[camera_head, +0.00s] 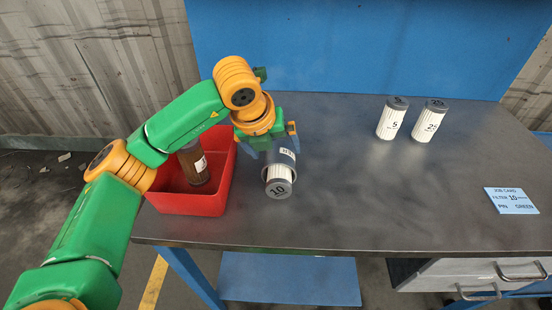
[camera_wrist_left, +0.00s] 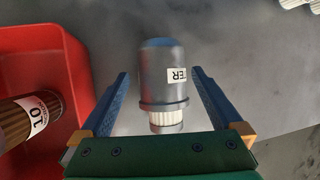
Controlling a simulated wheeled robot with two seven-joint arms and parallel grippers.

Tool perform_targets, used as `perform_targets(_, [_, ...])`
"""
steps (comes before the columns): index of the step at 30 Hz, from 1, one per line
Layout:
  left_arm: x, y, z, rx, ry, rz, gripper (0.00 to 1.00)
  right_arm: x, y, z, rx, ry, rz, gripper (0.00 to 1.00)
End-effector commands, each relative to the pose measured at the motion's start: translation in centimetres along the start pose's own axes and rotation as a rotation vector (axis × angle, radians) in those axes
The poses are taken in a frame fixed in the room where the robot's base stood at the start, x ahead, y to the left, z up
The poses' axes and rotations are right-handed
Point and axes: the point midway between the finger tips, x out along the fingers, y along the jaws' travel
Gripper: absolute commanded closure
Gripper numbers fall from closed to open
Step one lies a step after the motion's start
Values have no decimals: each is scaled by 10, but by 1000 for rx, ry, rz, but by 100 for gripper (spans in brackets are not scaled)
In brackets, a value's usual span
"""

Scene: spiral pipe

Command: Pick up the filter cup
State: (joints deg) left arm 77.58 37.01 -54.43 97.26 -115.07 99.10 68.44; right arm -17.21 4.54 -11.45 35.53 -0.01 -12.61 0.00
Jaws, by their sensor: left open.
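The filter cup (camera_head: 284,156) is a grey cylinder with a white label, on the grey table just right of the red bin. A white pleated filter marked 10 (camera_head: 279,174) sticks out of its near end. In the left wrist view the cup (camera_wrist_left: 161,62) lies between the fingers, with the pleated filter (camera_wrist_left: 165,119) toward the palm. My left gripper (camera_head: 270,141) is open around the cup, and it also shows in the left wrist view (camera_wrist_left: 160,80). Gaps show between both fingers and the cup. My right gripper is out of view.
The red bin (camera_head: 185,204) holds a brown used filter (camera_head: 194,164). White filters marked 5 (camera_head: 392,121) and 25 (camera_head: 429,123) stand at the back right. A blue job card (camera_head: 511,201) reads filter 10, pin green. The middle of the table is clear.

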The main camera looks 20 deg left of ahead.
Motion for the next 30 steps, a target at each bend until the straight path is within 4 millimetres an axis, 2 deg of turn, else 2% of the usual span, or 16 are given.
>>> perform_targets(2, [12,-2,0,1,7,3,0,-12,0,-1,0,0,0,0])
perform_targets(6, [34,-2,0,2,3,-2,0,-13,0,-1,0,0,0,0])
perform_targets(12, [38,-2,0,4,1,-3,0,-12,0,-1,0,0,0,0])
perform_targets(13, [38,-2,0,4,1,-3,3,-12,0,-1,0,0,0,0])
perform_targets(21, [37,-2,0,3,2,-4,76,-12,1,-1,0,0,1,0])
perform_targets(23, [37,-2,0,3,2,-4,90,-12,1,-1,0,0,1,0])
perform_targets(30, [36,-3,0,3,1,-5,90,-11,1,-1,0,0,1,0])
